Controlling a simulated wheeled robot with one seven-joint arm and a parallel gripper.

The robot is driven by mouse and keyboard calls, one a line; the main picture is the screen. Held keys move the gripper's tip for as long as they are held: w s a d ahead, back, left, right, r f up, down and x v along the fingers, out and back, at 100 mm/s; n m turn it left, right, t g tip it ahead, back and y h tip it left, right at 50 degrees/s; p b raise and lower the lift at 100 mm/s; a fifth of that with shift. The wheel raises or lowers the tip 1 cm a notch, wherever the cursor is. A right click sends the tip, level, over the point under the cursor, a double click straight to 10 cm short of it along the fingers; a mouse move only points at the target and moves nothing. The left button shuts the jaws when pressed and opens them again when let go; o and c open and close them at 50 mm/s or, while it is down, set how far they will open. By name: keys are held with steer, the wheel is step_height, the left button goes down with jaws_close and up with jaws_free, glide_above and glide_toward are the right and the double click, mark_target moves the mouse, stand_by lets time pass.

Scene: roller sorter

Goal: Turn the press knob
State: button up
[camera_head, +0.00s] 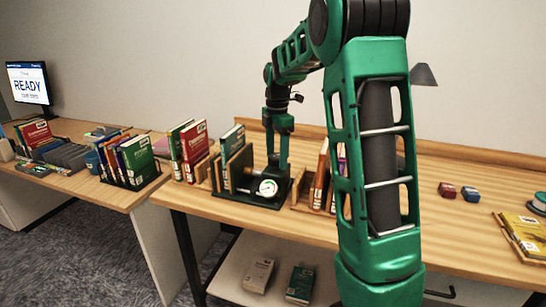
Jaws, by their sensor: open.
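The press (248,198) stands near the front edge of the wooden table, on a dark base. It holds upright books, and a round white gauge (267,187) faces me at its front right. My gripper (279,166) points down at the press, just behind and above the gauge. Its fingers are small and dark here, open, with nothing seen between them. I cannot make out the press knob; it is hidden by or blends with my gripper. Whether my gripper touches the press cannot be told.
Books in a holder (318,180) stand close right of the press, partly behind my arm. More books (190,148) stand at its left. A monitor (28,83) reading READY is far left. Two small blocks (458,190) and a yellow book (524,234) lie at right.

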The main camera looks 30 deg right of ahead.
steer(key=c, duration=1.1)
steer(key=shift+o, duration=0.2)
steer(key=shift+a, duration=0.2)
steer(key=shift+d, duration=0.15)
